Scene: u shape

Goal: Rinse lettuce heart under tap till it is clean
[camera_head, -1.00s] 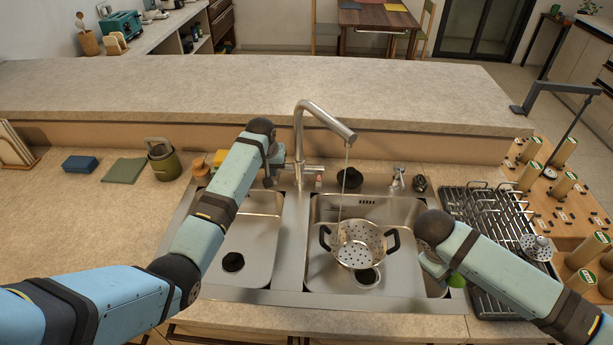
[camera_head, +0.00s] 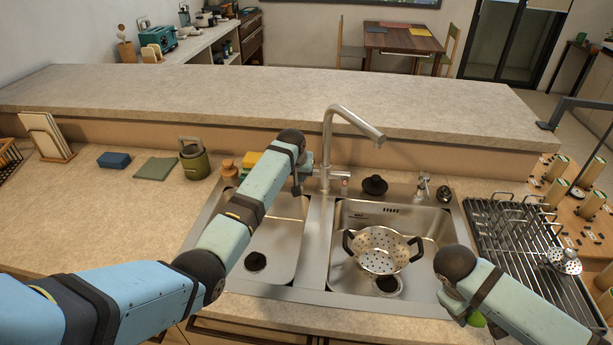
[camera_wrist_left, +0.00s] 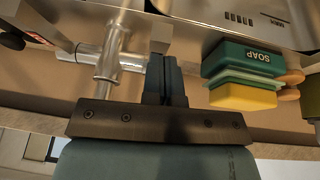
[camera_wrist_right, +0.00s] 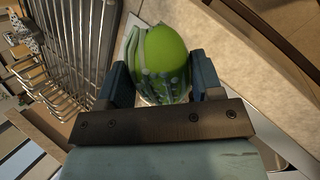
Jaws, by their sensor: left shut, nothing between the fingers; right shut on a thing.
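The lettuce heart (camera_wrist_right: 160,60) is green with paler streaks on its left side. My right gripper (camera_wrist_right: 160,82) is shut on it, and the lettuce also shows small below my right arm in the head view (camera_head: 476,320), at the counter's front edge. The tap (camera_head: 350,125) stands behind the sink, and no water shows at its spout. A perforated steel colander (camera_head: 380,252) sits in the right basin under the spout. My left gripper (camera_head: 297,188) is beside the tap's lever; its fingers are shut and empty in the left wrist view (camera_wrist_left: 166,80).
The left basin (camera_head: 262,262) is empty apart from its drain. A soap box and yellow sponge (camera_wrist_left: 243,97) lie near the tap. A drying rack (camera_head: 515,240) stands right of the sink.

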